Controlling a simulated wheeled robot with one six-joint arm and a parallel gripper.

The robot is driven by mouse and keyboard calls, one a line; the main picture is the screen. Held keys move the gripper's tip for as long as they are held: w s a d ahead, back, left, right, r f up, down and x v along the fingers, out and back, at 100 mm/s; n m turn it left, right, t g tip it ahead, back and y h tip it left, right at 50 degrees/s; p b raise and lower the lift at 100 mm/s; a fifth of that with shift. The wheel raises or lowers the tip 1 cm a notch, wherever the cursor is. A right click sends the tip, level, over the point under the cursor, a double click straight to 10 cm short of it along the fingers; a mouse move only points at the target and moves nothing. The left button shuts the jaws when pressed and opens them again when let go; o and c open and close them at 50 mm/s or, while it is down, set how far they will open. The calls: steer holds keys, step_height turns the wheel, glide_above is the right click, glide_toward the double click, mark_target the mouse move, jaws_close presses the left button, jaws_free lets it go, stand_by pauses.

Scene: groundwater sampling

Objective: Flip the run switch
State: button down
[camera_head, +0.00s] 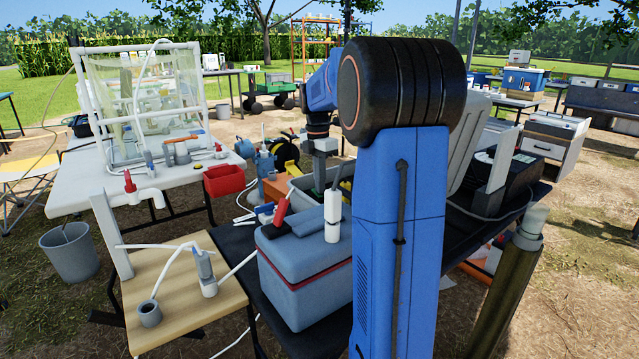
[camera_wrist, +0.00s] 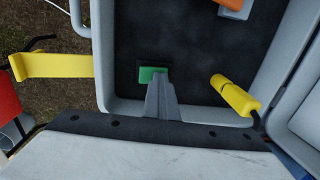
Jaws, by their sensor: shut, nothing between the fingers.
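A small green rectangular piece (camera_wrist: 150,73), which may be the run switch, is set in the dark panel (camera_wrist: 205,55) of a grey open case in the wrist view. Its position, flipped or not, cannot be told. My gripper (camera_wrist: 161,78) is shut and empty, its fingertips overlapping the lower right of the green piece. Whether they touch it is unclear. In the head view my gripper (camera_head: 318,178) points down into the case behind my blue arm, which hides much of it.
A yellow strip (camera_wrist: 50,65) lies left of the case. The grey case wall (camera_wrist: 103,50) surrounds the panel. A blue-grey cooler (camera_head: 300,280) with a white bottle (camera_head: 332,215) stands in front.

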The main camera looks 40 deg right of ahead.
steer(key=shift+w+f, duration=0.15)
steer(key=shift+f, duration=0.25)
steer(key=shift+w, duration=0.65)
